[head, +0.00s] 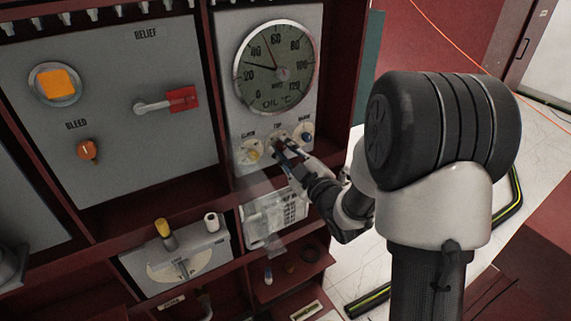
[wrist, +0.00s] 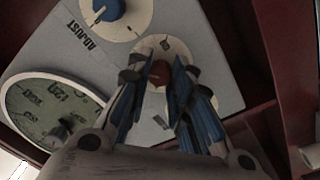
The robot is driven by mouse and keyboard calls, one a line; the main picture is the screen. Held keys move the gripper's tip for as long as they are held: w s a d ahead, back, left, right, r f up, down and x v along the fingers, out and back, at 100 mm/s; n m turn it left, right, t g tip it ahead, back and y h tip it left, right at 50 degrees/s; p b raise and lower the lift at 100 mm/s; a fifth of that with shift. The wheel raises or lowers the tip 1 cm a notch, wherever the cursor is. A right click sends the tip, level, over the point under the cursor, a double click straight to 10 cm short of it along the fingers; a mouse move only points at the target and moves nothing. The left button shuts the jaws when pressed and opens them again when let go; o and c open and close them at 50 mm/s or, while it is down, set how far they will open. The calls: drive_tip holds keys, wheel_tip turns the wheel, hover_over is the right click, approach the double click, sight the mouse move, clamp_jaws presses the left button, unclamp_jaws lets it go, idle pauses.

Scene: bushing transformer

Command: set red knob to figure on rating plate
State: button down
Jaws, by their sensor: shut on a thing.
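The red knob (wrist: 160,72) sits on a round cream dial in the wrist view. My gripper (wrist: 161,84) has its blue-lined fingers on either side of it, closed on it. In the head view my gripper (head: 286,149) reaches the middle knob position under the oil gauge (head: 276,68) and mostly hides the knob. The gauge has a dark needle a little above 20 and a red hand between 40 and 60. A white printed plate (head: 272,217), possibly the rating plate, is below the gauge panel; its text is too small to read.
A yellow knob (head: 252,153) is left of my gripper and a blue knob (head: 307,137) is right of it. Dark red cabinet frames surround the panels.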

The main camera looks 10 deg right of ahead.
drive_tip(key=n, duration=0.4)
drive_tip(key=shift+n+b, duration=0.4)
drive_tip(key=shift+n+y, duration=0.3)
drive_tip(key=shift+n, duration=2)
drive_tip(key=c, duration=1.4)
unclamp_jaws()
drive_tip(key=v, duration=0.7)
drive_tip(key=shift+s+r, duration=0.1)
drive_tip(key=shift+s, duration=0.15)
